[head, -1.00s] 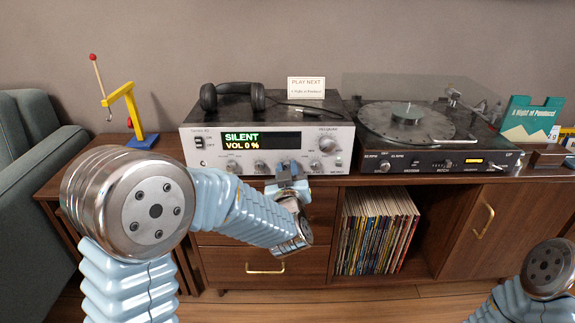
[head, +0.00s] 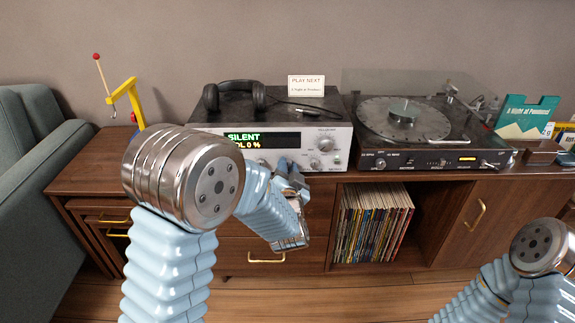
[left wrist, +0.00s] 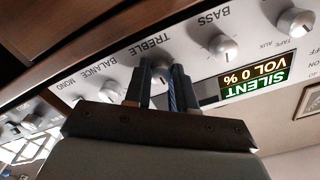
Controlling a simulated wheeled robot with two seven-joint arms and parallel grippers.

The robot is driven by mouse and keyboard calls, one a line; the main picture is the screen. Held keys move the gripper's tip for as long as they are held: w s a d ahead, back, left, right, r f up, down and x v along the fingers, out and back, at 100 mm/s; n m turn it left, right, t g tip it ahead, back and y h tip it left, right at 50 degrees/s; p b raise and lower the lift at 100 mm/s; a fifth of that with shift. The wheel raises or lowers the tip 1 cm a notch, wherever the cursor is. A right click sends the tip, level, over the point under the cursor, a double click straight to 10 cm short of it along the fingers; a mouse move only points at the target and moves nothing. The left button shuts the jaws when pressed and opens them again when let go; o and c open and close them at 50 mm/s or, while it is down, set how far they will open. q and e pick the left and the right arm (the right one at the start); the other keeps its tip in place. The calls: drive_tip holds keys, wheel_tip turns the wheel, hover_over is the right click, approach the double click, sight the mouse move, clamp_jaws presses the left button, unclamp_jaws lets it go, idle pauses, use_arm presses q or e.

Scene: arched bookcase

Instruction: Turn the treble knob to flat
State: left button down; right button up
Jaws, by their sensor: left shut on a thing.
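The silver amplifier (head: 335,148) stands on the wooden cabinet, its display reading SILENT, VOL 0 %. In the left wrist view its panel appears upside down, with the word TREBLE above the treble knob (left wrist: 160,61). My left gripper (left wrist: 162,80) is shut on that knob, its fingers hiding most of it, so I cannot read its pointer. The bass knob (left wrist: 222,47) and balance knob (left wrist: 110,91) are on either side. In the head view my left gripper (head: 288,166) is at the lower front of the amplifier. My right gripper is out of frame.
Black headphones (head: 234,97) and a PLAY NEXT card (head: 306,86) are on the amplifier. A turntable (head: 425,150) stands close on its right. Records (head: 370,225) fill the cubby below. A sofa (head: 35,190) is at the left.

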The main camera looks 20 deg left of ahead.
use_arm(q)
drive_tip(key=shift+m, duration=0.4)
drive_tip(key=c, duration=0.9)
unclamp_jaws()
drive_tip(key=shift+c, duration=0.2)
drive_tip(key=b+v, duration=1)
drive_tip(key=v, duration=0.4)
drive_tip(key=shift+w, duration=0.1)
